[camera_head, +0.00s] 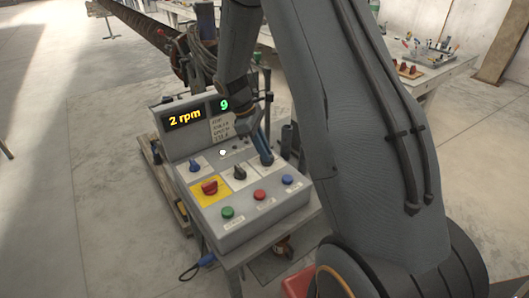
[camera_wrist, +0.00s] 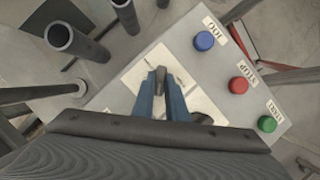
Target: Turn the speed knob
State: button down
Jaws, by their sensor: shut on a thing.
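A grey control box (camera_head: 245,222) stands in the middle of the head view, its display (camera_head: 185,117) reading "2 rpm". My gripper (camera_head: 266,160) is at the right end of the row of knobs on its sloped panel. In the wrist view, the blue fingers of my gripper (camera_wrist: 161,92) are shut on a dark knob (camera_wrist: 160,76) over a white plate. The fingers hide most of this knob in the head view. I cannot read which label it has. A black knob (camera_head: 239,172) and a blue knob (camera_head: 194,165) sit to its left.
A red switch (camera_head: 210,187) on a yellow plate sits at the front left. Green (camera_head: 228,212), red (camera_head: 260,195) and blue (camera_head: 287,180) buttons line the front. Upright dark tubes (camera_wrist: 128,14) stand close beside the box. A second display (camera_head: 224,105) reads "9".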

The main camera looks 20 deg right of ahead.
jog(key=shift+m+g+y, duration=0.3)
jog(key=shift+m+y, duration=0.1)
jog(key=shift+m, duration=0.7)
jog(key=c, duration=1.8)
grip_release()
jog(key=shift+o, duration=0.2)
jog(key=shift+w, duration=0.1)
jog(key=b+v, duration=0.2)
jog(key=v, duration=0.5)
jog(key=shift+r+b, duration=0.35)
jog(key=shift+w, duration=0.1)
